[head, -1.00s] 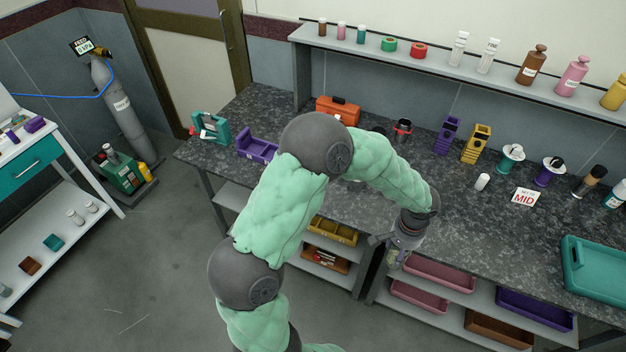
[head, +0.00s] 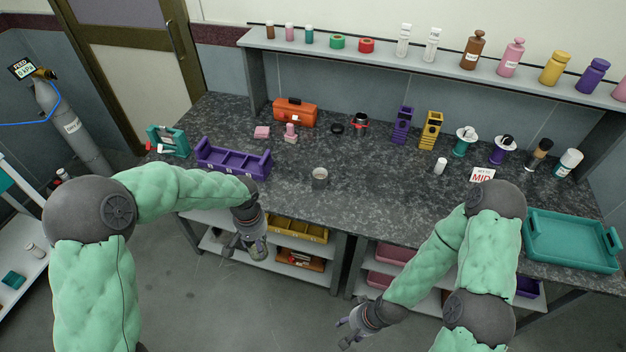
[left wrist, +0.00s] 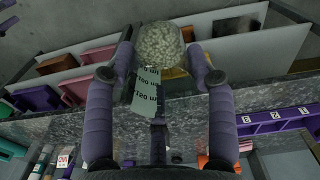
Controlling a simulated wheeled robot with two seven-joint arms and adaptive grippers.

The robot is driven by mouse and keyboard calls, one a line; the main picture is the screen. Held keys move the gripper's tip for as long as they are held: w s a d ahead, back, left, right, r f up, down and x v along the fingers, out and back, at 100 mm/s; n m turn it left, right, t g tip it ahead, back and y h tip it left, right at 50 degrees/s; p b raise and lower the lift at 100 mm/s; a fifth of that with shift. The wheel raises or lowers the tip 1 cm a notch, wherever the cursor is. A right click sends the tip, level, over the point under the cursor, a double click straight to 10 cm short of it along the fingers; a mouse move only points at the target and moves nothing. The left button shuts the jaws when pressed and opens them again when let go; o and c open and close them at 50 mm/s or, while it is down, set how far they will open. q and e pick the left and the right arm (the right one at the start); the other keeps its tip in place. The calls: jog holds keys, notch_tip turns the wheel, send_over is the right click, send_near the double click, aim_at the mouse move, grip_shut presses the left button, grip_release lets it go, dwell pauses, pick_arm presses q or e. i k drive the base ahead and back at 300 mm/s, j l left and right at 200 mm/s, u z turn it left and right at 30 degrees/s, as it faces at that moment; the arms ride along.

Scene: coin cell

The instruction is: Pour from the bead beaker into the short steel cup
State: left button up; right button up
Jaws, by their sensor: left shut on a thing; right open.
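My left gripper (head: 243,246) is in front of the counter edge, left of the cup and nearer to me. In the left wrist view my left gripper (left wrist: 160,72) is shut on the bead beaker (left wrist: 158,44), a clear vessel with pale beads and volume markings. The beaker cannot be made out clearly in the head view. My right gripper (head: 352,328) is open and empty, low in front of the counter.
A purple divided bin (head: 233,164) stands left of the cup. A teal tray (head: 570,240) lies at right. Counter around the cup is clear.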

aim_at(320, 175)
jog(key=i+z, duration=0.3)
jog(key=z, duration=0.15)
jog(key=i+z, duration=0.3)
jog(key=z, duration=0.2)
